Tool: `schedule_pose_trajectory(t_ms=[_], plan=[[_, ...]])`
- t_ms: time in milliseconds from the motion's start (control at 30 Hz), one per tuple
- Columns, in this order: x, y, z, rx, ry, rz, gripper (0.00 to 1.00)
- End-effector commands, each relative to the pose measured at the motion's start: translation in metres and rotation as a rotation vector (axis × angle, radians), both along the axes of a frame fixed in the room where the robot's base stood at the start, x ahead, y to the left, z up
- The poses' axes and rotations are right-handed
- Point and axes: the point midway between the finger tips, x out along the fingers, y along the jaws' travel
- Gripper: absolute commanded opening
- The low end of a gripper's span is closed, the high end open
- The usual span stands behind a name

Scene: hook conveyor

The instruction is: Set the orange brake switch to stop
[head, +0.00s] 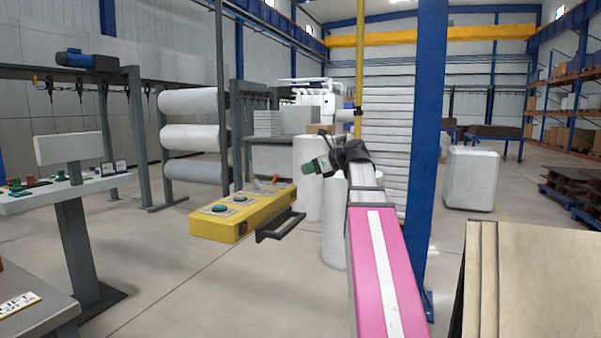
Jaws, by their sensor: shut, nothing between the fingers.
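My pink and white arm reaches in from the bottom right. My gripper (308,168) is at its far end, small and dark, pointing left. It appears to the right of the orange switch and slightly higher in the picture. It is shut and empty; I see no contact with the switch.
A dark handle (281,226) juts from the box's right side. A blue post (428,140) stands close on the right of my arm. A console (65,190) with green and reddish controls is on the left. Stacked boards (530,280) fill the lower right. Floor at lower centre is clear.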

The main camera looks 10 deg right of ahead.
Motion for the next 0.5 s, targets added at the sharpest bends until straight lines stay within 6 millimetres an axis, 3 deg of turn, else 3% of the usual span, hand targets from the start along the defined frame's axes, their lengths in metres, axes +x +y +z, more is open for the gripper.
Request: schedule_pose_trajectory(t_ms=[500], plan=[[0.043,0.059,-0.028,-0.002,-0.001,0.003,0.00]])
